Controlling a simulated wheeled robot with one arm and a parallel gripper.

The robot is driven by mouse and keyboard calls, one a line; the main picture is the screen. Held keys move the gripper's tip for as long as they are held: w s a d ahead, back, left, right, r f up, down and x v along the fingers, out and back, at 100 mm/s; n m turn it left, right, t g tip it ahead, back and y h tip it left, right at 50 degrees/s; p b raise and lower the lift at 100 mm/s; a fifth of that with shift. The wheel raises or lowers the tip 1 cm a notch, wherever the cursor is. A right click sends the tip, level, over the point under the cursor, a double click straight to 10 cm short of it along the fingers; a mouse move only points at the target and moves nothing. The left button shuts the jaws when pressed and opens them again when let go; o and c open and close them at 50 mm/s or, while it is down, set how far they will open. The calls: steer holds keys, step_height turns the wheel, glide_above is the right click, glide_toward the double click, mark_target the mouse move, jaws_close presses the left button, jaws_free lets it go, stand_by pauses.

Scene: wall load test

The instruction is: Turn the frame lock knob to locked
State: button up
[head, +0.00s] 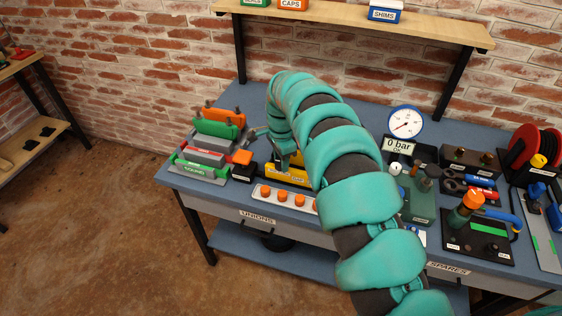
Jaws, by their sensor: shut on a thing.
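My teal arm arches over the bench and comes down at its left half. My gripper (286,160) is small in the picture and partly hidden by my arm. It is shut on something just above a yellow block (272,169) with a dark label. I cannot make out what is between the fingers. No frame lock knob shows clearly, so its setting cannot be read. Left of the gripper stands a fixture with a green plate (217,129), grey and red parts and upright dark pins.
A white strip with several orange knobs (283,196) lies in front of the gripper. To the right are a gauge (406,122), a "0 bar" display (398,145), a hose reel (536,146) and tools. A shelf (350,22) hangs above. The bench (262,99) is bare behind the fixture.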

stand_by(0.4)
steer(key=o, duration=1)
steer(key=shift+r, duration=0.1)
steer(key=shift+r+p, duration=3.95)
steer(key=shift+r, duration=4.65)
